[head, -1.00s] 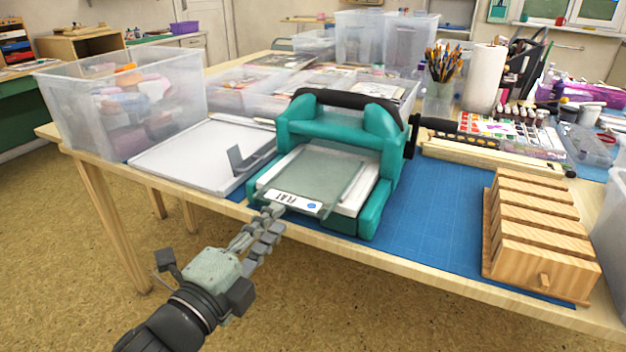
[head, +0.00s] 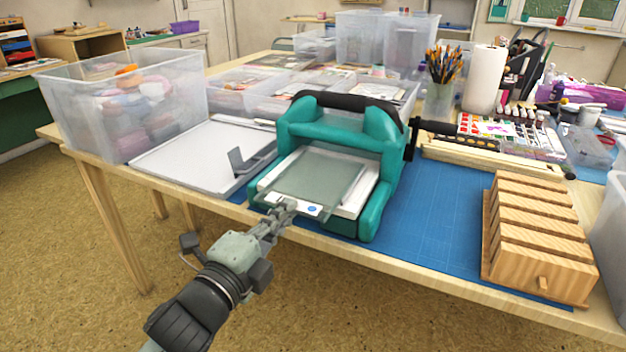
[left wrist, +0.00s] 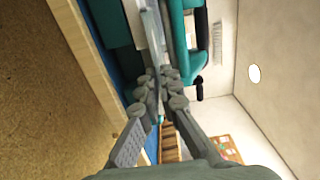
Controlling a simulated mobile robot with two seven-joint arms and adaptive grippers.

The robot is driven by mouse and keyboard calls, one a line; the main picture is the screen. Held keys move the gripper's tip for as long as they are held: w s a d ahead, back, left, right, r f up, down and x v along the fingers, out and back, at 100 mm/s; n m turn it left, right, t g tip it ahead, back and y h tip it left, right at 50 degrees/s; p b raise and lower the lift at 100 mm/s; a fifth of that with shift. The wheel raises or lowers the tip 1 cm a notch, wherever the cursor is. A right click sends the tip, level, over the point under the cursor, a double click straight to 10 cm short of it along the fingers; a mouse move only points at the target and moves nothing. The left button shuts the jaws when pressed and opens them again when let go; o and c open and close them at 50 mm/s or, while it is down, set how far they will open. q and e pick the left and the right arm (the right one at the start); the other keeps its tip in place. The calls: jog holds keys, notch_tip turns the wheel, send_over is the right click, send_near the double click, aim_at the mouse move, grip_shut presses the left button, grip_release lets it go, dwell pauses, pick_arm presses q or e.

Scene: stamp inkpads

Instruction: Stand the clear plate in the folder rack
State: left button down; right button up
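The clear plate (head: 322,174) is a greenish see-through sheet at the white platform of the teal press, tilted slightly against it. My left gripper (head: 282,208) is at its front edge, fingers closed together on that edge. In the left wrist view the fingers (left wrist: 158,82) meet around the thin plate, seen nearly edge-on. The wooden folder rack (head: 540,235), with several upright dividers and slots between them, stands at the right of the table. Its slots look empty. My right gripper is not in view.
The teal press (head: 345,130) surrounds the plate at the sides and above. A grey tray (head: 185,160) lies to its left. Blue mat (head: 430,220) is clear between press and rack. A clear bin stands at the right edge, beside the rack.

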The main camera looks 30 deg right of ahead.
pick_arm(q)
jog(key=shift+r, duration=0.1)
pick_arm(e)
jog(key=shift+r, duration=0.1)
pick_arm(q)
jog(key=shift+s+a+r+p, duration=0.2)
jog(key=shift+a+r+p, duration=0.05)
jog(key=shift+r+p, duration=0.3)
jog(key=shift+s+a+r+p, duration=0.15)
jog(key=shift+a+r+p, duration=0.1)
jog(key=shift+r+p, duration=0.25)
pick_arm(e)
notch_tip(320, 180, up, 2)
